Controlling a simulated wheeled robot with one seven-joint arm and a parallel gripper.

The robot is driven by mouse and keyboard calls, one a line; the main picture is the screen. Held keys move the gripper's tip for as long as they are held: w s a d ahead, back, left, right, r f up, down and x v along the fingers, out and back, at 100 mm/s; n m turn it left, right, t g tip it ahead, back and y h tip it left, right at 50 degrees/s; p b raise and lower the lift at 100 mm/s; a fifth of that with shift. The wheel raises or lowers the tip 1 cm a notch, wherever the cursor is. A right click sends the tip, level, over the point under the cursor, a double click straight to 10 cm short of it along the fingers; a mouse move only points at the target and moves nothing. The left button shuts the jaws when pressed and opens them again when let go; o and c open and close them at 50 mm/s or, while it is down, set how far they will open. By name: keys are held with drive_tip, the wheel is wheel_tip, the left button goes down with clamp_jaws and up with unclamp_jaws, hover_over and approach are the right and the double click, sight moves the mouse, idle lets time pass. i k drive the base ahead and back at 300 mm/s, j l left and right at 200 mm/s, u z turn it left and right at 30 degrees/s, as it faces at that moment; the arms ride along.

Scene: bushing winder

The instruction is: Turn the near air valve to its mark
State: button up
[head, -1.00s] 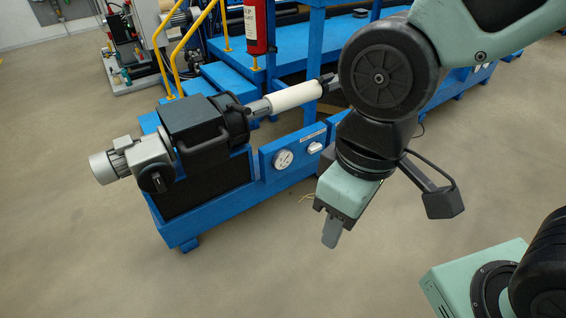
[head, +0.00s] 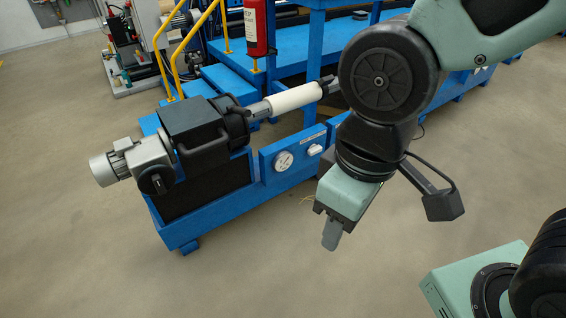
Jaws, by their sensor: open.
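The blue winder front carries a panel with a round white gauge (head: 283,161) and, to its right, a small white knob (head: 315,150), which looks like the near air valve. Its mark is too small to make out. My gripper (head: 331,241) hangs in front of the machine, below and to the right of the knob, pointing down and apart from it. Its jaws are open, seen nearly edge-on, with nothing visible between them. My arm covers the part of the panel right of the knob.
The winder's blue base (head: 205,215) stands on open grey floor. A black headstock (head: 205,130) with a grey motor (head: 103,168) sits on top, and a white roll (head: 294,98) spans right. A red extinguisher (head: 255,28) and yellow rails (head: 170,50) stand behind. The floor in front is clear.

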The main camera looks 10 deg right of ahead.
sight(314, 150)
drive_tip(key=i+l, duration=0.5)
drive_tip(key=l, duration=0.25)
drive_tip(key=i+l+u, duration=0.1)
drive_tip(key=i+l, duration=0.15)
drive_tip(key=l, duration=0.1)
